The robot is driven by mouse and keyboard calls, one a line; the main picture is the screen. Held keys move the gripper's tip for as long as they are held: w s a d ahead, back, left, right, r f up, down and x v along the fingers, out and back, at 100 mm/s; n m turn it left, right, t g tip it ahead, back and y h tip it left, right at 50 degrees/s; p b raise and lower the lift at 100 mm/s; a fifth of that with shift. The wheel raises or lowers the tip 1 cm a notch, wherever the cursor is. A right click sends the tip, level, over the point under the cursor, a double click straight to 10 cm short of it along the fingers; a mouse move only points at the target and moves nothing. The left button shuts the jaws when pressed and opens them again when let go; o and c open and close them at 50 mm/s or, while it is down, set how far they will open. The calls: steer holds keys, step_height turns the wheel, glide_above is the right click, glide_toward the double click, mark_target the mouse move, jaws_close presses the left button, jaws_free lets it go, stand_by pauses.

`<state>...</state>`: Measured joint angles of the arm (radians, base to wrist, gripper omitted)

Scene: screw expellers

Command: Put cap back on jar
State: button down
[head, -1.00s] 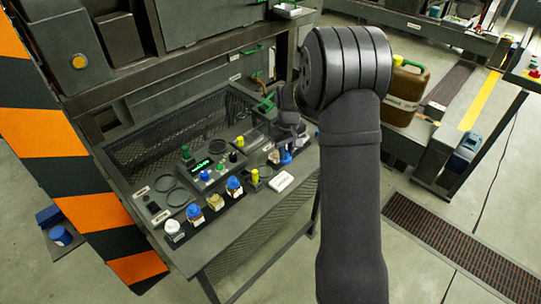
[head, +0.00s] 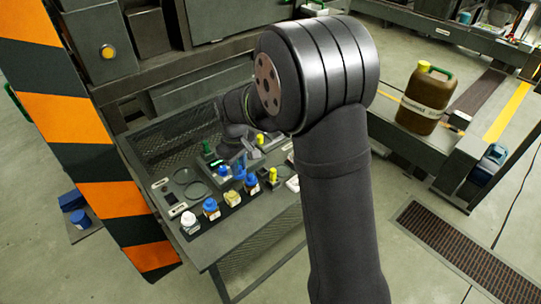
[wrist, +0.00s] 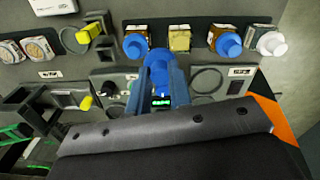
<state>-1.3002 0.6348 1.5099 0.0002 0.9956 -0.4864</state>
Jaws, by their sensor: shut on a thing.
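My gripper (wrist: 160,88) is shut on a blue cap (wrist: 158,62), holding it over the console side of the jar row; the cap also shows in the head view (head: 239,172). A square jar with golden contents and no visible round cap (wrist: 180,38) stands just beyond the cap, to its upper right in the wrist view; it also shows in the head view (head: 232,198). A blue-capped jar (wrist: 137,45) stands on its left in the wrist view, another blue-capped jar (wrist: 225,42) on its right. The held cap looks apart from the golden jar.
A white-capped jar (wrist: 270,42) ends the row. Two pale open-looking jars (wrist: 38,48) and a yellow knob (wrist: 87,103) lie left in the wrist view. A console with a green display (wrist: 160,101) is under the fingers. A striped post (head: 85,150) stands left of the bench.

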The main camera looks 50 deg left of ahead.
steer(key=shift+n, duration=0.4)
steer(key=shift+s+a+f, duration=0.1)
steer(key=shift+s+f, duration=0.5)
steer(key=shift+f, duration=0.45)
steer(key=shift+s+a+f, duration=0.1)
steer(key=shift+s+f, duration=0.45)
steer(key=shift+f, duration=0.5)
steer(key=shift+s+a+f, duration=0.1)
steer(key=shift+s+f, duration=0.5)
steer(key=shift+f, duration=0.45)
steer(key=shift+f, duration=0.2)
steer(key=c, duration=0.7)
jaws_free()
steer(key=shift+c, duration=0.2)
steer(key=shift+r, duration=0.1)
step_height(320, 180, up, 7)
